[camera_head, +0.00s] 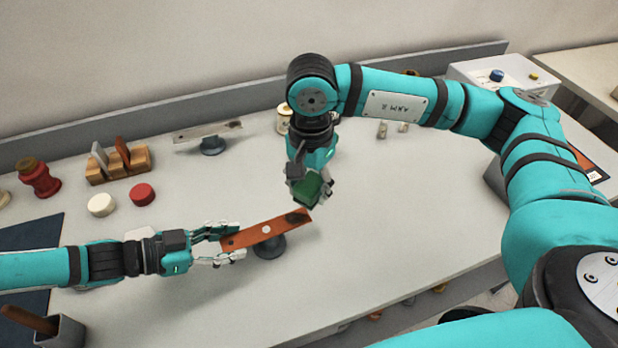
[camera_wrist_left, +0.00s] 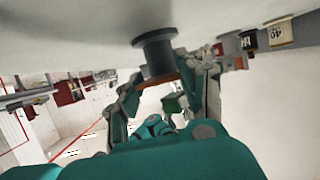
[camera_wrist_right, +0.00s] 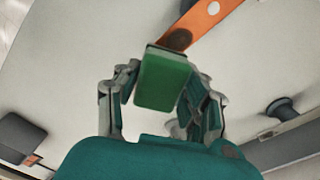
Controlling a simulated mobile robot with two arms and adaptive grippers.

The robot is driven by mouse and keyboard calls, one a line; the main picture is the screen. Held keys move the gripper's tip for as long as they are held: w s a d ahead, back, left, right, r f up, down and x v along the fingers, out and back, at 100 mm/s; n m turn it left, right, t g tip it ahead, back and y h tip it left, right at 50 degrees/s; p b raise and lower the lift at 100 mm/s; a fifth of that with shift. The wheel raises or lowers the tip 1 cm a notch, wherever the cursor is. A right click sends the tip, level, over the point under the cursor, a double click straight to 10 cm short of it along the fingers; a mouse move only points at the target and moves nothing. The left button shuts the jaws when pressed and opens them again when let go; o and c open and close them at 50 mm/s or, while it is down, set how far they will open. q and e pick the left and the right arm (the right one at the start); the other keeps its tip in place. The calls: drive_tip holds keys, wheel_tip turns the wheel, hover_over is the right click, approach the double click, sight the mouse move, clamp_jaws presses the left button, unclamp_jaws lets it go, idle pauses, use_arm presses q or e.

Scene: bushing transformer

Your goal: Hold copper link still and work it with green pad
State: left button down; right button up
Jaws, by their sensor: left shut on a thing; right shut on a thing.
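The copper link (camera_head: 259,234) is a flat orange-brown bar with a pale round hole and a dark patch at its right end. It rests on a dark round stand (camera_head: 270,248). My left gripper (camera_head: 231,245) is shut on the link's left end. My right gripper (camera_head: 309,188) is shut on the green pad (camera_head: 307,190), a block held at the link's dark right end. In the right wrist view the pad (camera_wrist_right: 161,80) sits between the fingers, its far edge at the dark patch of the link (camera_wrist_right: 203,20). I cannot tell whether they touch.
A second, greyish bar (camera_head: 208,131) lies on another dark stand (camera_head: 213,146) at the back. A wooden rack (camera_head: 118,165), a white disc (camera_head: 101,205), a red disc (camera_head: 142,194) and a red insulator (camera_head: 39,178) stand at left. The table's right middle is clear.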

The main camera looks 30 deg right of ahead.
sight(288, 221)
drive_tip(key=f, duration=0.5)
drive_tip(key=shift+a+f, duration=0.2)
drive_tip(key=shift+f, duration=0.15)
drive_tip(key=shift+a, duration=0.35)
drive_tip(key=shift+c, duration=0.6)
drive_tip(key=shift+a, duration=2.3)
drive_tip(key=shift+d, duration=2.75)
drive_tip(key=shift+d+r, duration=0.15)
drive_tip(key=shift+r, duration=4)
